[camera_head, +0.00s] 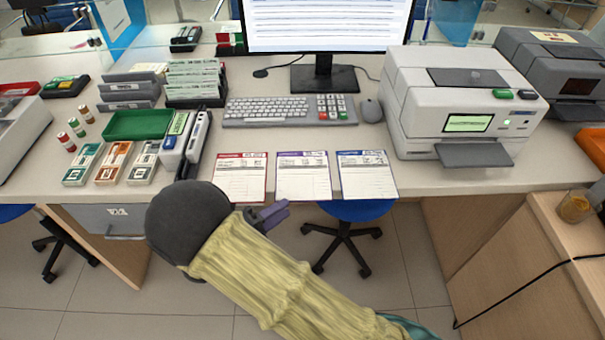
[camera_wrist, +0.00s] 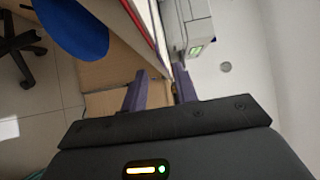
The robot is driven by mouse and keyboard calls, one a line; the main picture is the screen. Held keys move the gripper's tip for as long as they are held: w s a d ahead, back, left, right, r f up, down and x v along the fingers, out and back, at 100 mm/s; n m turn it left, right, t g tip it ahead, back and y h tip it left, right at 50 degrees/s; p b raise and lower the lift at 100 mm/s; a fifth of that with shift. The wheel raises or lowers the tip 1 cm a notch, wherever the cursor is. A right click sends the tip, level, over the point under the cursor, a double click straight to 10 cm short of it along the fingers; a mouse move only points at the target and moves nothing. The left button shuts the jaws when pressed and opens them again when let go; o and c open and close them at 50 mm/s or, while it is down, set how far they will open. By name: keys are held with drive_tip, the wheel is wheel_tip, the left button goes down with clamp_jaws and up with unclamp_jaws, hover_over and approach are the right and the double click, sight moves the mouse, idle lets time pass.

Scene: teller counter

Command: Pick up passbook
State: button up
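My gripper (camera_head: 273,213) has purple fingers and is in front of the counter's front edge, close to the paper forms. In the wrist view its two fingers (camera_wrist: 160,72) stand apart with nothing between them. No item is clearly recognisable as the passbook. Three flat forms lie side by side at the counter's front edge: one with a red header (camera_head: 240,184), one with a purple header (camera_head: 303,184) and one with a blue header (camera_head: 367,182). A light grey printer (camera_head: 415,95) with a lit screen and front tray (camera_head: 474,154) stands right of them; part of it also shows in the wrist view (camera_wrist: 197,30).
A keyboard (camera_head: 268,110), mouse (camera_head: 371,111) and monitor (camera_head: 325,25) are behind the forms. A green tray (camera_head: 136,125), stamps, boxes and upright devices (camera_head: 198,136) crowd the left. Blue stools (camera_head: 357,211) stand below. Bare counter shows between keyboard and forms.

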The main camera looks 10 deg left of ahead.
sight(294, 201)
drive_tip(key=x, duration=0.4)
drive_tip(key=shift+w+d+r+b, duration=0.2)
drive_tip(key=shift+w+d+b, duration=0.05)
drive_tip(key=shift+w+b, duration=0.1)
drive_tip(key=shift+s, duration=0.15)
drive_tip(key=shift+d, duration=0.15)
clamp_jaws()
